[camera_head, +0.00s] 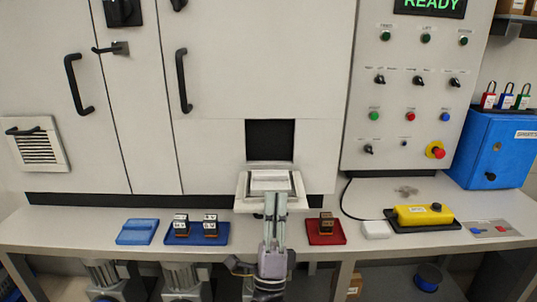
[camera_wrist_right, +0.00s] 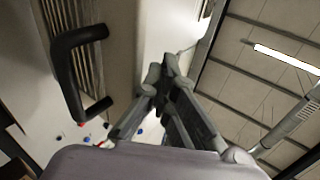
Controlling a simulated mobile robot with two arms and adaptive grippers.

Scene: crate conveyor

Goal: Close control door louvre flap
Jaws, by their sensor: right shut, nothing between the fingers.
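A pale flap (camera_head: 243,188) stands open below a dark square opening (camera_head: 269,140) in the middle cabinet front, folded down and sticking out toward me. My right gripper (camera_head: 275,198) is shut and empty, its fingers pointing at the flap and overlapping its front edge; contact cannot be told. In the right wrist view the shut fingers (camera_wrist_right: 166,70) are beside a black bar handle (camera_wrist_right: 64,75) with slats (camera_wrist_right: 82,22) behind it, apparently the flap's outer face. Another louvre panel (camera_head: 38,148) with a black handle sits flush at the far left. My left gripper is out of view.
The bench holds a light blue block (camera_head: 137,231), a blue tray (camera_head: 176,239) with small blocks, a red tray (camera_head: 325,238) and a yellow pendant (camera_head: 424,214). A control panel (camera_head: 400,140) and a blue box (camera_head: 495,150) stand at right.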

